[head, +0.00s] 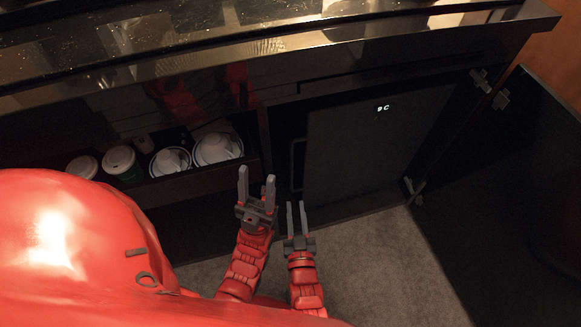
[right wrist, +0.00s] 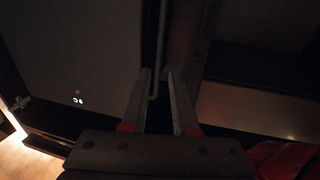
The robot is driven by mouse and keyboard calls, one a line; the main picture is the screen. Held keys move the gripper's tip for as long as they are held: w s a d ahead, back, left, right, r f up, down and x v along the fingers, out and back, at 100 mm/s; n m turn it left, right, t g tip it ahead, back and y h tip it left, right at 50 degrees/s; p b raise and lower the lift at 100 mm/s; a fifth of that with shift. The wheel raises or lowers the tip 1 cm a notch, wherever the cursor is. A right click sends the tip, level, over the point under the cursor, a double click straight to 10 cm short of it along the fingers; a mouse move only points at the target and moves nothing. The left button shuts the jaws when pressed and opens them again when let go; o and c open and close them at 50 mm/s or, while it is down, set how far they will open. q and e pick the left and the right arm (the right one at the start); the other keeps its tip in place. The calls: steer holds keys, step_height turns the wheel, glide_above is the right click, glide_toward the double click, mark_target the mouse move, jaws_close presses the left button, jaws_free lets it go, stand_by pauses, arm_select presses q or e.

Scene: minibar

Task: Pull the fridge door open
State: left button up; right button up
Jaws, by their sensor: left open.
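The fridge door (head: 362,150) is a dark flat panel with a small lit display, inside the cabinet at the right of the head view. It looks shut. Its thin upright handle (head: 297,165) is at the door's left edge. My right gripper (head: 297,205) is open, just below the handle in the head view. In the right wrist view the handle (right wrist: 162,45) runs down between the two fingertips of this gripper (right wrist: 159,72); I cannot tell whether they touch it. My left gripper (head: 257,178) is open and empty, left of the right one.
A cabinet door (head: 510,180) stands open at the right. The countertop (head: 250,50) overhangs above. Grey carpet (head: 375,265) in front of the fridge is clear.

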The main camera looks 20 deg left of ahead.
mark_target(292, 169)
steer(key=b+x, duration=0.4)
steer(key=x, duration=1.2)
steer(key=shift+w+f+b, duration=0.1)
steer(key=shift+w+b, duration=0.05)
steer(key=shift+b, duration=0.2)
steer(key=shift+w+a, duration=0.2)
steer(key=shift+w, duration=0.25)
jaws_close()
